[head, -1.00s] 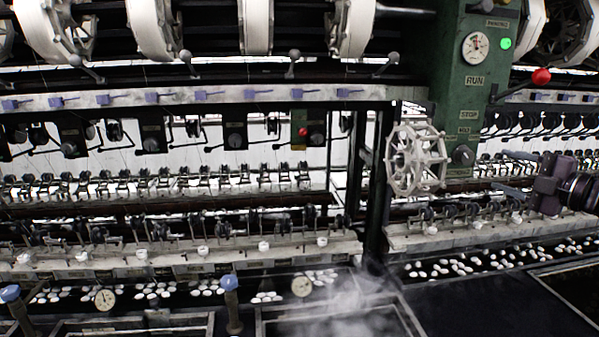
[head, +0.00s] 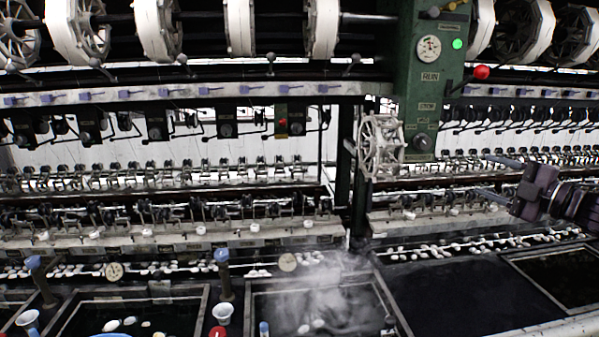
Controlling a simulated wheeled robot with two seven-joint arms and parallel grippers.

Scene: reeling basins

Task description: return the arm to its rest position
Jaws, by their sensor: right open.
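My right gripper (head: 494,176) is at the right side of the head view, its two thin dark fingers pointing left. The fingers are apart and nothing is between them. It is in front of the reeling machine, to the right of the white spoked handwheel (head: 381,147) and apart from it. My left gripper is not in view.
The green control post (head: 433,75) carries a gauge, a green light and a red-knobbed lever (head: 481,72). Below are dark basins, one steaming (head: 322,300), with white cocoons. Cups (head: 222,313) and blue-topped posts (head: 222,256) stand at the front. A bare dark surface (head: 455,290) lies at the lower right.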

